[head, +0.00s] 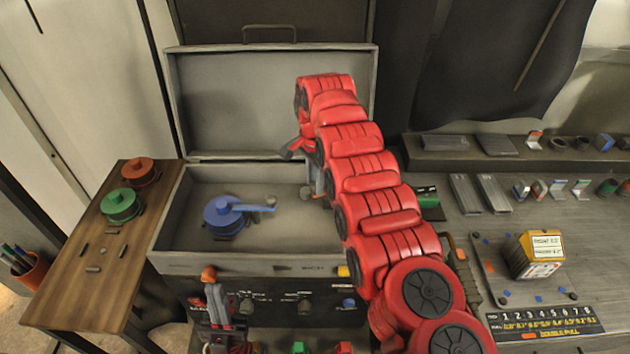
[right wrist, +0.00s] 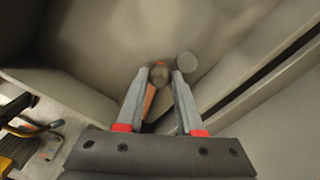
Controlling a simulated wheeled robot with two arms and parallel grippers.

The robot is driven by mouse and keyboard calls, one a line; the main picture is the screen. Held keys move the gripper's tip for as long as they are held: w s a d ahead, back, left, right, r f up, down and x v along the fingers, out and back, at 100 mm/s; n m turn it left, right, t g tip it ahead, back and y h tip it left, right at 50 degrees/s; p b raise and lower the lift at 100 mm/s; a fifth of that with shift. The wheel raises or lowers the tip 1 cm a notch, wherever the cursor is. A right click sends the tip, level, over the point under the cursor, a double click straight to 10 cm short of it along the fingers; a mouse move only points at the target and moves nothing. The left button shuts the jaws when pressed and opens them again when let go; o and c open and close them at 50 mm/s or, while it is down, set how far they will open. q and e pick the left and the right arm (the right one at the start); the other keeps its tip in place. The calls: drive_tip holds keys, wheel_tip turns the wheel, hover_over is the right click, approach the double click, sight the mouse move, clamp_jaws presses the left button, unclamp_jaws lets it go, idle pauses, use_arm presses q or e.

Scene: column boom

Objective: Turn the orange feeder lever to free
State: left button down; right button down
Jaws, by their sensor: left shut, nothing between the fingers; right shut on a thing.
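The orange lever (right wrist: 149,100) shows in the right wrist view as a thin strip leading to a round, dull knob (right wrist: 160,70) between the fingertips. My right gripper (right wrist: 160,75) is shut on that knob. In the head view my red right arm reaches into the grey case and hides most of the orange lever. The right gripper's grey fingers (head: 319,182) show only in part there, beside a small grey knob (head: 306,193). My left gripper (head: 212,286) is shut and empty at the lower left, in front of the case. No lever markings are readable.
A blue disc with a handle (head: 223,213) sits inside the open case (head: 205,266), left of my right arm. Green (head: 121,204) and red-orange (head: 140,170) discs stand on the wooden table (head: 75,285). A bench (head: 480,240) with blocks stands at the right.

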drive_tip(key=c, duration=0.5)
unclamp_jaws()
drive_tip(key=shift+w, duration=0.1)
drive_tip(key=shift+c, duration=0.2)
drive_tip(key=shift+r, duration=0.1)
drive_tip(key=shift+r, duration=0.25)
wheel_tip(320, 180, up, 17)
drive_tip(key=p, duration=1.6)
drive_tip(key=shift+f, duration=0.15)
drive_tip(key=shift+f, duration=0.1)
